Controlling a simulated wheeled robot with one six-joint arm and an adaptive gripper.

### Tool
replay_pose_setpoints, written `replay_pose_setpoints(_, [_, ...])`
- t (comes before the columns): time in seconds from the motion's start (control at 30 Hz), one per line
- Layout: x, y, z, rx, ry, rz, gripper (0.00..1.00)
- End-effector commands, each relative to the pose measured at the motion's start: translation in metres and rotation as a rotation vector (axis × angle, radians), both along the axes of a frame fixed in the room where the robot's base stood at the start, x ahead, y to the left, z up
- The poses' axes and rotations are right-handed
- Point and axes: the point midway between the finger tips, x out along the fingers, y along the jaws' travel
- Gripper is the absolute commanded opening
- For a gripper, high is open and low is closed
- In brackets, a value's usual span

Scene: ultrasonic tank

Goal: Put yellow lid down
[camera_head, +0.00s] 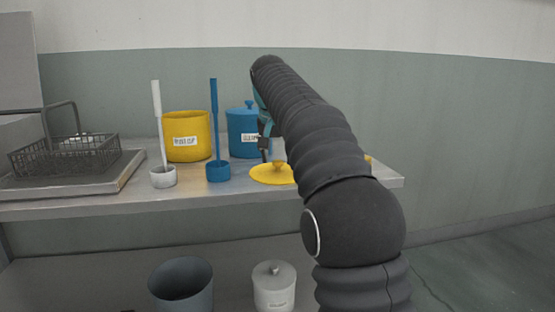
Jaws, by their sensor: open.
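The yellow lid (270,174) lies flat on the steel table (100,207), with its knob up. It is in front of the blue lidded pot, and my arm hides its right side. My gripper (264,154) is just above and behind the lid's knob, partly hidden by my arm. It is open and appears apart from the knob. The yellow pot (187,137) stands uncovered at the back of the table, with a label on its front.
The blue lidded pot (241,132) stands close behind my gripper. A white ladle (163,176) and a blue ladle (218,172) stand upright left of the lid. A wire basket (60,156) is at far left. A grey bin (181,285) and white lidded pot (274,288) are below.

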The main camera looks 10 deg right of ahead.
Motion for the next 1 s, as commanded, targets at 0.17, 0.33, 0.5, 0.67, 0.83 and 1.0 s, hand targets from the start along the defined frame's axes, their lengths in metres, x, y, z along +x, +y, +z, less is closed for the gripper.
replay_pose_setpoints(0.17, [-0.012,0.006,0.038,-0.001,-0.003,0.001,0.54])
replay_pose_setpoints(0.33, [-0.024,0.010,0.068,0.000,-0.002,0.000,0.54])
replay_pose_setpoints(0.5, [-0.031,0.013,0.086,-0.001,-0.002,0.000,0.54])
replay_pose_setpoints(0.67, [-0.035,0.015,0.092,-0.001,0.000,0.000,0.54])
replay_pose_setpoints(0.83, [-0.035,0.015,0.093,-0.001,0.000,0.000,0.54])
replay_pose_setpoints(1.0, [-0.044,0.013,0.094,-0.001,-0.003,0.014,0.54])
